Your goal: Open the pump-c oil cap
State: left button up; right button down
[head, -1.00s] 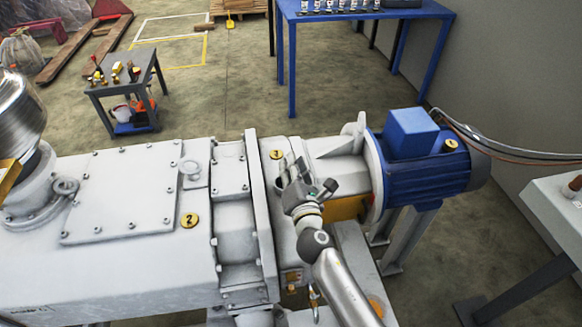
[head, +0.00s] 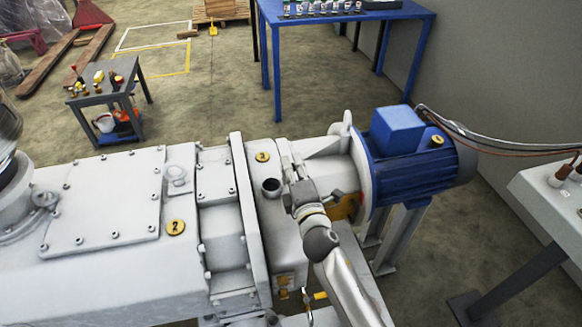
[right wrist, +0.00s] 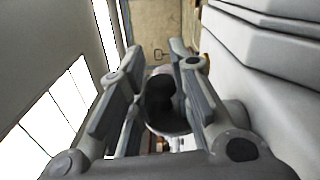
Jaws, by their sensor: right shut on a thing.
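My right gripper (head: 293,162) is above the grey housing of the pump, just right of a short round port. The port (head: 270,187) stands open with a dark hole at its top. In the right wrist view the fingers are shut on a round grey cap (right wrist: 166,106) with a dark hollow inside. The cap is held clear of the port; in the head view the gripper hides it. My left gripper is not in view.
A blue motor (head: 418,165) adjoins the housing on the right. Yellow number plates mark the machine, such as plate 2 (head: 175,227). A blue table (head: 345,15) and a small grey cart (head: 103,92) stand behind. A grey console (head: 555,205) is at right. Floor between is clear.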

dwell(0.5)
jog(key=c, duration=1.3)
grip_release()
jog(key=s, duration=0.4)
jog(key=s+d, duration=0.1)
jog(key=s, duration=0.3)
jog(key=s+d, duration=0.1)
jog(key=s, duration=0.2)
jog(key=shift+s+d, duration=0.2)
jog(key=shift+s, duration=0.2)
jog(key=shift+f, duration=0.1)
